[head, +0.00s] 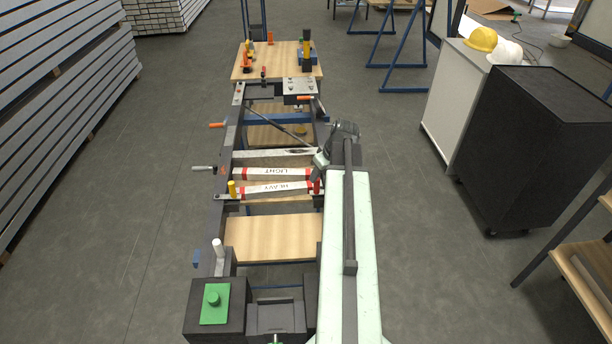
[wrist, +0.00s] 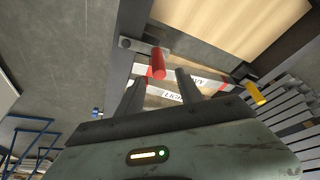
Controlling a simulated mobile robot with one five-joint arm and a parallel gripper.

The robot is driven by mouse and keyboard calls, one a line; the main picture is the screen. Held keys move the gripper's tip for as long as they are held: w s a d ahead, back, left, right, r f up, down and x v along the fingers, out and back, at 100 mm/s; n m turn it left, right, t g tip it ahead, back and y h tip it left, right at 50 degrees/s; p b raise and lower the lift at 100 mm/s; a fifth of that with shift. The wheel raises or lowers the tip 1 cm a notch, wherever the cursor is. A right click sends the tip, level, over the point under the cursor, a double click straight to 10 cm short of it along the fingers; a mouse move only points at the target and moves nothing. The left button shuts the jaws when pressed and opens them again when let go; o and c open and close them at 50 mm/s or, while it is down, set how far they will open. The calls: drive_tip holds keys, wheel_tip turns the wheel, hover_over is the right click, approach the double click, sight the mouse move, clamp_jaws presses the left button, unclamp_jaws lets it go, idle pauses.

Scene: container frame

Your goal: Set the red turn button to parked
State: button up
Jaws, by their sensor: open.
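The red turn button (head: 316,186) stands at the right end of the metal strip by the HEAVY bar, on the frame's right rail. In the wrist view the red button (wrist: 158,62) is a red cylinder on a grey plate, seen just beyond and between the fingertips. My gripper (wrist: 158,82) is open, and its two dark fingers point toward the button. I cannot tell whether either finger touches it. A yellow button (head: 232,188) stands at the strip's left end; it also shows at the right in the wrist view (wrist: 253,92). No parked marking is readable.
White bars marked LIGHT (head: 278,173) and HEAVY (head: 276,187) cross the frame near the red button. A wooden board (head: 272,238) lies in front of them. A black box with a green button (head: 214,302) is at the near left. A black cabinet (head: 535,140) stands at right.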

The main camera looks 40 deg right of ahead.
drive_tip(key=b+x, duration=0.7)
drive_tip(key=x, duration=0.1)
drive_tip(key=shift+r, duration=0.15)
clamp_jaws()
idle(1.3)
